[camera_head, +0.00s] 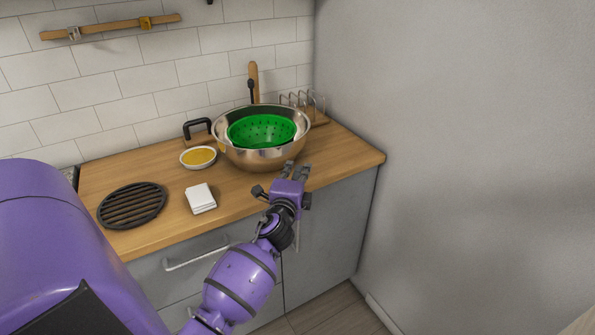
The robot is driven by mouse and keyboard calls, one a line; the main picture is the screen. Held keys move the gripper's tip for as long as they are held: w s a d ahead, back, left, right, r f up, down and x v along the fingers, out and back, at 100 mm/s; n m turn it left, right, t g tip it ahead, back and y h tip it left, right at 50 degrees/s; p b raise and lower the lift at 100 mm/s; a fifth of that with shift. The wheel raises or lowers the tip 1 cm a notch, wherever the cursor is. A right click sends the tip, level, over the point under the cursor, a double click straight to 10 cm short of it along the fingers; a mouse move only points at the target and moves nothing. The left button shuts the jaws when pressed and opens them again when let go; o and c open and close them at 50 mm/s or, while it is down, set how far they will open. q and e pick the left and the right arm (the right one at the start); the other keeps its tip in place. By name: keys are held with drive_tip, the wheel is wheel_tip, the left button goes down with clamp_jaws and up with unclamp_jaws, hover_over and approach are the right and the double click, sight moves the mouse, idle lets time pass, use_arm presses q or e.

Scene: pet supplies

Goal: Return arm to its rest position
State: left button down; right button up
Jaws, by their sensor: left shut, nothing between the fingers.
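My left gripper (297,170) is at the end of my purple arm, near the front edge of the wooden counter, just in front of a steel bowl. Its fingers are shut with nothing between them. The steel bowl (262,158) stands on the counter with a green colander (262,131) inside it. My right gripper is not in view.
On the wooden counter (158,232) are a black round grate (132,205), a white stack (200,198), a small bowl of yellow contents (198,157) and a wire rack (303,101). A grey wall (450,150) closes the right side. Floor shows below the cabinet.

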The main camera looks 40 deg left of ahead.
use_arm(q)
drive_tip(key=v, duration=0.9)
drive_tip(key=shift+s+b, duration=0.3)
drive_tip(key=shift+b, duration=0.05)
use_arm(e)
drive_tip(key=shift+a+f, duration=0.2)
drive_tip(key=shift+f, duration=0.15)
use_arm(q)
drive_tip(key=s+d+f+n+g+h+p, duration=0.1)
drive_tip(key=s+d+f+n+g+h, duration=0.2)
drive_tip(key=s+d+f, duration=0.4)
drive_tip(key=s+d+f+n+h+p, duration=0.1)
drive_tip(key=s+d+f+n+h, duration=0.3)
drive_tip(key=f, duration=0.5)
drive_tip(key=s+d+f+n+g, duration=0.2)
drive_tip(key=s+d+f, duration=0.3)
drive_tip(key=s, duration=0.6)
drive_tip(key=s+d+f+n+g+h+p, duration=0.1)
drive_tip(key=s+d+f, duration=0.4)
drive_tip(key=s, duration=0.6)
drive_tip(key=n+g, duration=0.1)
drive_tip(key=n, duration=0.1)
drive_tip(key=shift+f+n+g, duration=0.3)
drive_tip(key=shift+f+g, duration=0.05)
drive_tip(key=shift+g, duration=0.05)
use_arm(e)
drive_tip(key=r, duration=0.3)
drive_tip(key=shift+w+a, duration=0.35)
